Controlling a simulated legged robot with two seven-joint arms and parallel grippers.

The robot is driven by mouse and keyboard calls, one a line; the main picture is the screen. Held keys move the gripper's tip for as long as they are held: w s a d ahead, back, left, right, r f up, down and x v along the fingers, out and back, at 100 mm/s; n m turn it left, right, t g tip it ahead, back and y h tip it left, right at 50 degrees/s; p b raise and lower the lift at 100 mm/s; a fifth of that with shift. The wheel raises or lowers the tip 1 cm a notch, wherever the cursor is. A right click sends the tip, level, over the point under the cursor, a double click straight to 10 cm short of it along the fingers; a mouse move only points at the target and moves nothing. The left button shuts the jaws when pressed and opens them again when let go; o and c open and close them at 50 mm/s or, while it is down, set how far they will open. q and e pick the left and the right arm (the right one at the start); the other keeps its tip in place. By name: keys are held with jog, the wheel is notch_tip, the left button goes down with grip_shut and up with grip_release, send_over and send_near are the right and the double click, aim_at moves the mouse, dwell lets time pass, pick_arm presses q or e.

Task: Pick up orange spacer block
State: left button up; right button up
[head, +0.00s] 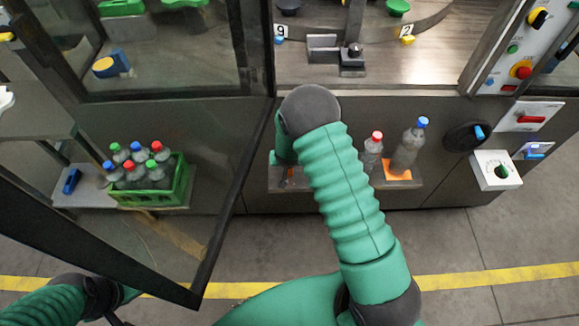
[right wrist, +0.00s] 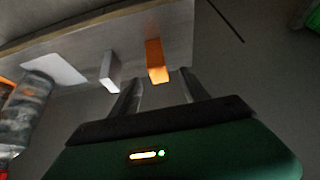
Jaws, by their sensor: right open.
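The orange spacer block (right wrist: 157,62) stands on a narrow shelf in the right wrist view, which looks upside down. My right gripper (right wrist: 161,80) is open, with one finger on each side of the block's line. The block shows just beyond the fingertips, and nothing is held. Contact cannot be told. In the head view my right arm reaches to the left part of the shelf (head: 344,186) and hides most of the gripper and block. My left arm enters at the lower left; its gripper (head: 118,318) shows only partly at the bottom edge.
A grey block (right wrist: 110,71) stands beside the orange one, with a white flat piece (right wrist: 53,68) further along. A red-capped bottle (head: 372,153) and a blue-capped bottle (head: 409,151) stand on the shelf's right. An open framed door (head: 222,238) and a green bottle crate (head: 180,187) are left.

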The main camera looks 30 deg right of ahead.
jog(key=shift+w+a+f, duration=0.2)
jog(key=shift+f, duration=0.3)
jog(key=shift+w+a+f, duration=0.2)
jog(key=shift+f, duration=0.25)
jog(key=d+f, duration=0.2)
jog(key=shift+d+f, duration=0.15)
jog(key=shift+f, duration=0.2)
jog(key=shift+w+d+f, duration=0.5)
jog(key=shift+w+f, duration=0.15)
jog(key=shift+f, duration=0.05)
jog(key=shift+c, duration=0.4)
jog(key=shift+a, duration=0.15)
jog(key=shift+c, duration=1.3)
jog(key=shift+s+a+r, duration=0.15)
jog(key=shift+a+r, duration=0.35)
jog(key=shift+a, duration=0.05)
jog(key=c, duration=0.5)
jog(key=shift+a, duration=0.15)
grip_shut()
jog(key=shift+w+d, duration=0.2)
jog(key=shift+d, duration=0.2)
jog(key=shift+d+f, duration=0.1)
jog(key=shift+d, duration=0.15)
jog(key=shift+a+r, duration=0.2)
jog(key=shift+a, duration=0.25)
pick_arm(q)
jog(key=shift+s+a, duration=0.3)
jog(key=shift+a, duration=0.4)
